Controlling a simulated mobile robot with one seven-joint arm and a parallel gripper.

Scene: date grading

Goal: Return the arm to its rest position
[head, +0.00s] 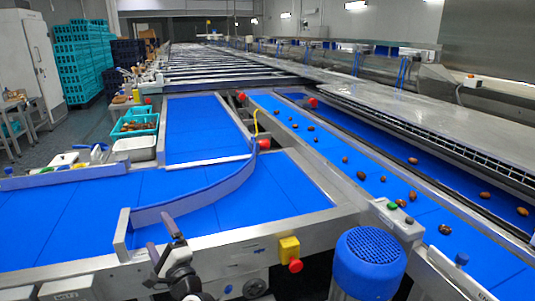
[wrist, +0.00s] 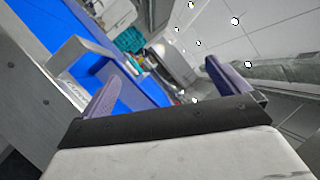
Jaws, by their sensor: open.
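My gripper (head: 163,242) shows at the lower left of the head view, in front of the near edge of the blue belt table. Its two purple-grey fingers are apart, with nothing between them. In the wrist view my gripper (wrist: 158,84) is also open and empty, its fingers spread wide. Part of my arm shows below it in the head view, and the rest is out of the picture.
A blue belt (head: 75,215) with a curved metal guide (head: 200,200) lies beyond my gripper. Several brown dates lie on the right belts. A blue motor (head: 368,262) and a yellow stop-button box (head: 289,249) stand at the near edge. A teal crate (head: 135,122) stands farther back.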

